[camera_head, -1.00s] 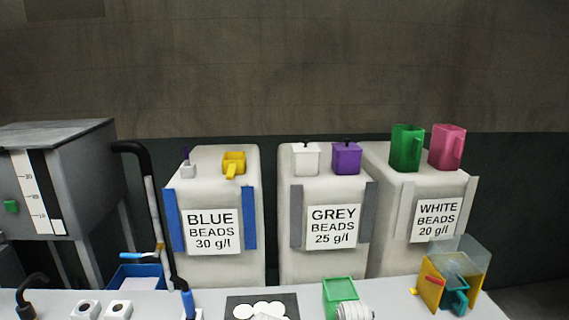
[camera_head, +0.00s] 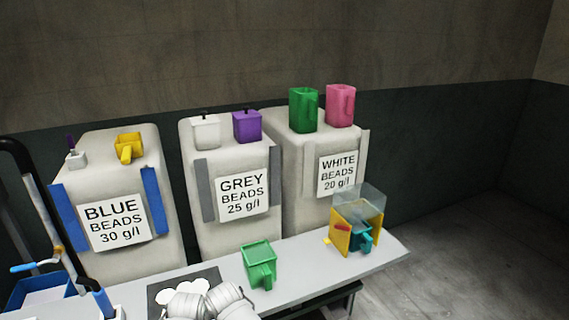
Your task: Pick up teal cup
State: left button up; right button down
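The teal cup (camera_head: 363,239) is at the right end of the bench, in front of and partly inside a yellow-sided box (camera_head: 341,236) with a clear upper part. Something red lies at the box's front beside the cup. My white arm parts show at the bottom middle of the head view. Neither gripper's fingertips can be made out, and I see no gripper at the teal cup.
A green scoop (camera_head: 260,265) stands on the grey bench (camera_head: 300,262) left of the box. A dark mat (camera_head: 166,291) with white discs lies further left. Behind stand three bead containers, the white-beads one (camera_head: 296,190) topped by a green jug (camera_head: 303,110) and a pink jug (camera_head: 340,106).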

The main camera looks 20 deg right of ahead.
aim_at(360, 239)
jog(key=z, duration=1.25)
jog(key=j+z, duration=0.75)
jog(key=z, duration=0.2)
